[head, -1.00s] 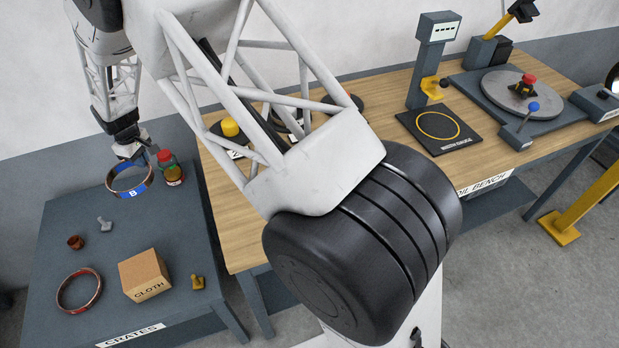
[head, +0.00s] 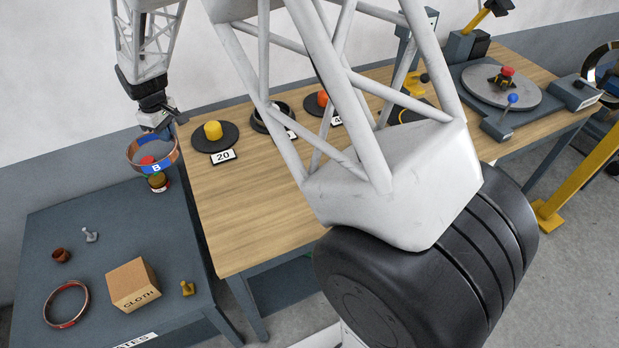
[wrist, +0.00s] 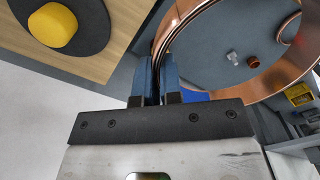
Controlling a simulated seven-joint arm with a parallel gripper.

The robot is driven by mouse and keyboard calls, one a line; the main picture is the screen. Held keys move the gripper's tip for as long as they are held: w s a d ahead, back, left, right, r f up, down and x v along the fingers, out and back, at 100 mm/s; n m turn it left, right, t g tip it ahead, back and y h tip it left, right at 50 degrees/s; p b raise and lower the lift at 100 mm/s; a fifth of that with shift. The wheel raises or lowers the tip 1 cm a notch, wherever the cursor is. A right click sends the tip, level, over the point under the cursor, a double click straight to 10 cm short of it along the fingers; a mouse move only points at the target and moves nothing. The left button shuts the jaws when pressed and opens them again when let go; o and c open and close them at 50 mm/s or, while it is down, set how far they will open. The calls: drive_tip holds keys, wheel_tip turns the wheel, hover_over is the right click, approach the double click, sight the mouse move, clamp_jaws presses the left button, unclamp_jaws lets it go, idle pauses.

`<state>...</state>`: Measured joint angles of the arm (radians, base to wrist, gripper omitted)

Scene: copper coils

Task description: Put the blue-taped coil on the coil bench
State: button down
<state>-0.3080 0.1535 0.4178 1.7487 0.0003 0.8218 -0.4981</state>
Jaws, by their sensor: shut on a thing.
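The blue-taped coil (head: 155,168) is a copper ring with a blue band lettered B. It hangs in the air at the back right of the crates table (head: 130,222), above a red-lidded jar (head: 157,182). My gripper (head: 158,127) is shut on the coil's rim; in the wrist view its blue fingers (wrist: 155,80) pinch the copper band (wrist: 205,86). The coil bench (head: 225,225) is the wooden-topped table to the right, its front left top bare. My arm hides part of the bench.
On the bench's back left stand a dark disc with a yellow knob (head: 213,131) by a card reading 20, and other discs. A turntable (head: 480,88) is at the far right. A second coil (head: 46,305), cloth box (head: 133,285) and small parts lie on the crates table.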

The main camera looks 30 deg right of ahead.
drive_tip(key=s+d+m, duration=0.2)
drive_tip(key=s+d, duration=1)
drive_tip(key=d, duration=0.2)
drive_tip(key=s+d+m, duration=0.1)
drive_tip(key=s+d, duration=1)
drive_tip(key=d, duration=0.4)
drive_tip(key=s+d+f+m, duration=0.1)
drive_tip(key=s+d, duration=0.1)
drive_tip(key=s, duration=0.4)
drive_tip(key=s+d+f+m, duration=0.1)
drive_tip(key=s+d, duration=0.2)
drive_tip(key=s, duration=0.4)
drive_tip(key=shift+f, duration=2.4)
drive_tip(key=shift+w, duration=0.1)
drive_tip(key=w+d, duration=0.1)
drive_tip(key=w, duration=0.4)
drive_tip(key=w+d+f, duration=0.1)
drive_tip(key=w, duration=0.4)
drive_tip(key=w+d, duration=0.2)
drive_tip(key=w, duration=0.3)
drive_tip(key=shift+w+d+f, duration=0.1)
drive_tip(key=shift+w+f, duration=0.05)
drive_tip(key=shift+f, duration=0.1)
